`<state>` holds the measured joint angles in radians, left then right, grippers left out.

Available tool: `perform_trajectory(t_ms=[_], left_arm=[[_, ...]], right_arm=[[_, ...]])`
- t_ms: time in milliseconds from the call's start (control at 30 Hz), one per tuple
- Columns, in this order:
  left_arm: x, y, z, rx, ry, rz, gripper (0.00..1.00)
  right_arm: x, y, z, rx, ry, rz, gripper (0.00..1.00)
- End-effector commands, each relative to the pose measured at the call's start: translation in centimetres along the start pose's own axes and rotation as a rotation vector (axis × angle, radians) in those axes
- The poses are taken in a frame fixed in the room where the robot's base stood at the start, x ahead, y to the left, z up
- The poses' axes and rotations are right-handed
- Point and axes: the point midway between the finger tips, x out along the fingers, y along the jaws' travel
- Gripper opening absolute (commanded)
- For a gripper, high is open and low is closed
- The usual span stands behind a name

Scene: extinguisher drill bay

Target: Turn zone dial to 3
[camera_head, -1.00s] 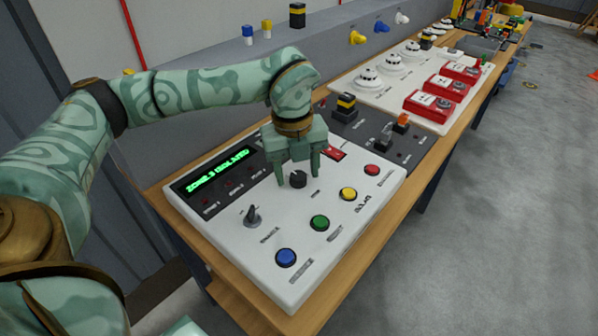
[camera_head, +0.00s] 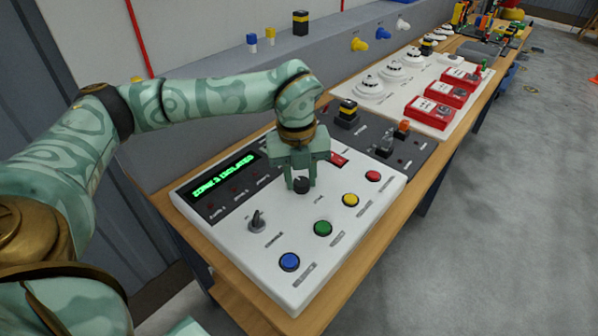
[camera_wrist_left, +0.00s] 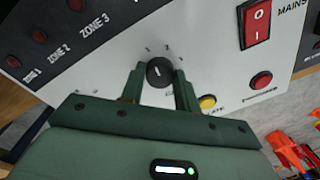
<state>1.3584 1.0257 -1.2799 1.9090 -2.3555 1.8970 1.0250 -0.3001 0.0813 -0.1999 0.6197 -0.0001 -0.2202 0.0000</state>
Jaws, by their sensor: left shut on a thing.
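The zone dial (camera_head: 302,187) is a small round black knob on the white control panel (camera_head: 215,225). In the left wrist view the dial (camera_wrist_left: 160,72) has a short white pointer line, with small printed numbers along its far side. The pointer is roughly upright in that view; which number it marks is too small to tell surely. My left gripper (camera_head: 301,183) points down over the panel and is shut on the dial, one finger on each side of it. It also shows in the left wrist view (camera_wrist_left: 160,85). My right gripper is not in view.
The green display (camera_head: 223,174) reads ZONE 3 ISOLATED. A key-like switch (camera_head: 257,220) and blue (camera_head: 289,261), green (camera_head: 322,228), yellow (camera_head: 350,199) and red (camera_head: 373,176) buttons surround the dial. A red mains rocker (camera_wrist_left: 256,22) is near. Call points and detectors stand farther back.

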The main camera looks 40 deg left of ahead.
Motion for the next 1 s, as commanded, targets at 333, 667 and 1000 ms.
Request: perform_trajectory(t_ms=[333, 667, 1000], left_arm=[[-0.7, -0.1, 0.0, 0.298, 0.017, -0.002, 0.09], [-0.7, -0.1, 0.1, 0.611, 0.034, -0.001, 0.09], [-0.6, -0.2, 0.1, 0.933, 0.054, -0.001, 0.09]], right_arm=[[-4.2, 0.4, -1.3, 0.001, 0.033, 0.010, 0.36], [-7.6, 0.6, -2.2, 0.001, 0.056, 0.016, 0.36], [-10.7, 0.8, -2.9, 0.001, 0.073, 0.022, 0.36]])
